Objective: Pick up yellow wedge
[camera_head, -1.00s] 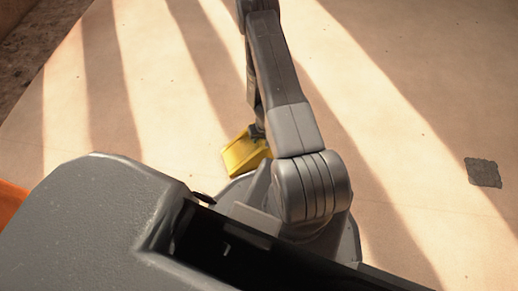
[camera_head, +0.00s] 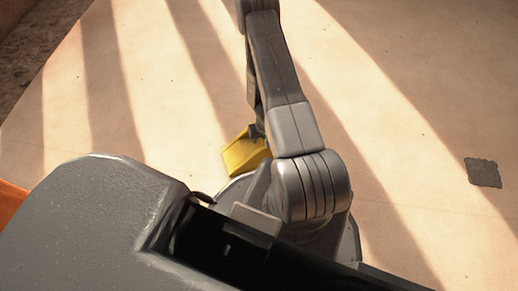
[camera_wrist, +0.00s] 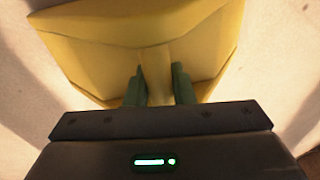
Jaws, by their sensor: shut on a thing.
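The yellow wedge (camera_head: 246,153) is in front of my base in the head view, partly hidden behind my arm. It fills the upper part of the wrist view (camera_wrist: 95,58), with a narrow upright rib in its middle. My gripper (camera_wrist: 157,86) has its two green fingers on either side of that rib and is shut on it. In the head view the gripper is mostly hidden by the arm and only a small dark part shows at the wedge's top edge. I cannot tell whether the wedge touches the floor.
The pale floor (camera_head: 400,120) is crossed by bands of sunlight and shadow and is mostly clear. A dark square patch (camera_head: 483,172) lies at the right. An orange thing (camera_head: 12,201) shows at the left edge. Rough brown ground (camera_head: 30,40) is at the top left.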

